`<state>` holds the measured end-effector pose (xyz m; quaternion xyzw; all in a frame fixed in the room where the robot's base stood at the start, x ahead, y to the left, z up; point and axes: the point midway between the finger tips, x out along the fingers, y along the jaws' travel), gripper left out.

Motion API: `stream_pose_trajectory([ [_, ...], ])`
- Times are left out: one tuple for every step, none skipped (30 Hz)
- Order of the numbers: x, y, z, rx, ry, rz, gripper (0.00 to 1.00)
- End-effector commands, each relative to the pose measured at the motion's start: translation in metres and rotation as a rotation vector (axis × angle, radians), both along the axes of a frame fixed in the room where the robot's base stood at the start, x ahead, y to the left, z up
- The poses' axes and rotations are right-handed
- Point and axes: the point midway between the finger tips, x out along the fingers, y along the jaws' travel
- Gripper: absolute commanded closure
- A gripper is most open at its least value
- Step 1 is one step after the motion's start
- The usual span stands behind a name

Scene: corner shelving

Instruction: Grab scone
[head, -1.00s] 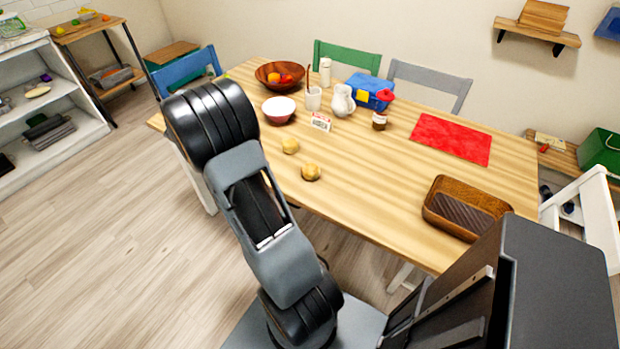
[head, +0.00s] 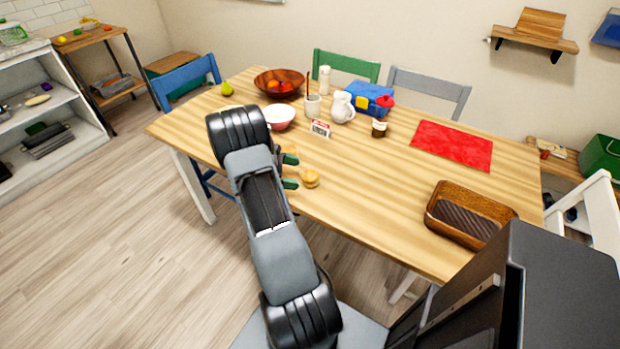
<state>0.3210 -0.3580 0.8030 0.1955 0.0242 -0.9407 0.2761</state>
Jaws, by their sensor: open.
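Two small round golden-brown pieces that look like scones lie on the wooden table (head: 385,205) near its front edge. The nearer scone (head: 311,179) is in plain view, just right of my gripper. The farther scone (head: 291,151) is partly hidden behind the upper finger. My gripper (head: 292,172) shows only as two dark green fingertips past the right side of my arm. It is open, with nothing seen between the tips. The rest of the gripper is hidden by my arm. I cannot tell its height over the table.
A white-and-red bowl (head: 279,117), a small sign card (head: 320,129), a cup (head: 312,106) and a jar (head: 379,129) stand behind the scones. A brown basket (head: 437,222) sits at the right front. A red mat (head: 452,145) lies at the right. The table's middle is clear.

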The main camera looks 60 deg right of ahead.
Motion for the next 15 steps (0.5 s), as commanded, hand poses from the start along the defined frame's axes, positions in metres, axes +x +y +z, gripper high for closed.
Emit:
stream_pose_trajectory([
  [-0.002, -0.001, -0.001, 0.000, 0.000, 0.000, 0.06],
  [-0.002, -0.001, -0.001, 0.000, 0.000, 0.000, 0.06],
  [-0.003, -0.002, -0.002, 0.000, 0.000, 0.000, 0.06],
  [-0.004, -0.002, -0.002, 0.000, 0.000, 0.000, 0.06],
  [-0.005, -0.003, -0.002, 0.000, 0.000, 0.000, 0.06],
  [-0.006, -0.005, -0.003, 0.001, 0.001, -0.001, 0.06],
  [-0.008, -0.006, -0.004, 0.001, 0.001, -0.001, 0.06],
  [-0.010, -0.007, -0.005, 0.001, 0.001, -0.001, 0.06],
  [-0.014, -0.010, -0.007, 0.002, 0.001, -0.002, 0.06],
  [-0.016, -0.012, -0.008, 0.002, 0.001, -0.002, 0.06],
  [-0.019, -0.015, -0.010, 0.002, 0.001, -0.002, 0.06],
  [-0.023, -0.018, -0.012, 0.002, 0.001, -0.002, 0.06],
  [-0.026, -0.020, -0.014, 0.002, 0.001, -0.002, 0.06],
  [-0.030, -0.022, -0.015, 0.002, 0.001, -0.003, 0.06],
  [-0.034, -0.025, -0.018, 0.002, 0.001, -0.002, 0.06],
])
